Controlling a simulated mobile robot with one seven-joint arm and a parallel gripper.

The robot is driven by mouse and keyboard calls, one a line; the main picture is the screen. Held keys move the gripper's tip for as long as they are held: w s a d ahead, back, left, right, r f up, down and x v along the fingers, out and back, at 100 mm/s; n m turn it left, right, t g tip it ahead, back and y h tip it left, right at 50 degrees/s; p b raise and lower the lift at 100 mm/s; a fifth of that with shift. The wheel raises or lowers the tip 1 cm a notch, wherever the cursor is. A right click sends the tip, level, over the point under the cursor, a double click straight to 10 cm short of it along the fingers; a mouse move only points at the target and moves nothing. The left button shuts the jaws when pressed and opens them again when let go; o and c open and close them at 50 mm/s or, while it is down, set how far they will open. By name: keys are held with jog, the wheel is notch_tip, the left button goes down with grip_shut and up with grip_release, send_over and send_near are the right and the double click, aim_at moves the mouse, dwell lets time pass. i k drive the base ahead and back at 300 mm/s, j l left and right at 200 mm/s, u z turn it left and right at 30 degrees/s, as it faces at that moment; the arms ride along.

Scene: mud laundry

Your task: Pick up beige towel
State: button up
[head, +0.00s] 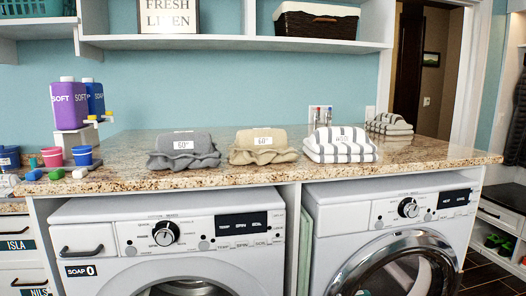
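The beige towel (262,147) lies folded on the speckled stone counter (225,178), near its front edge, with a white label on top. A grey towel (184,150) lies to its left and a white towel with dark stripes (340,145) lies to its right. There are small gaps between the towels. My gripper does not show in the head view.
Two front-loading machines (165,215) stand under the counter. Detergent bottles (69,104) and cups (52,157) stand at the left. Another striped towel (389,124) lies at the back right. A shelf (240,42) hangs above the counter.

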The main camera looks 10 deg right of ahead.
aim_at(261, 146)
jog(key=i+j+z, duration=0.1)
jog(key=i+j, duration=1.05)
